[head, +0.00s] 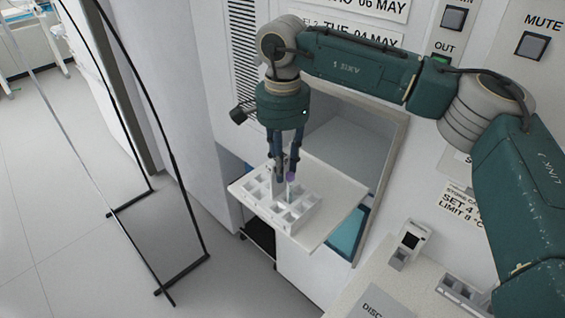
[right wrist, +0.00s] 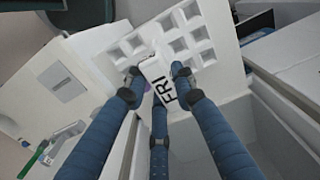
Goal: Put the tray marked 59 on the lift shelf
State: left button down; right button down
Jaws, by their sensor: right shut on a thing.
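A white tray (head: 297,216) with square pockets is at the lift shelf (head: 338,192), a pale board standing out from a wall opening. I cannot tell if the tray rests on the shelf or hangs just above it. My right gripper (head: 284,174) points down and is shut on the tray's upright middle part. In the right wrist view my right gripper (right wrist: 158,82) has its fingers around a white plate marked FRI, with the pockets of the tray (right wrist: 195,50) beyond it. A small purple thing shows by the fingers. I cannot read 59. My left gripper is out of view.
A dark-framed clear panel (head: 165,210) stands on the floor at left. A pale counter (head: 385,275) with a small white device (head: 409,243) is at lower right. A teal thing (head: 345,235) lies below the shelf. The floor at lower left is clear.

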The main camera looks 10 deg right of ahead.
jog(key=c, duration=1.4)
grip_release()
jog(key=shift+o, duration=0.2)
notch_tip(320, 180, up, 12)
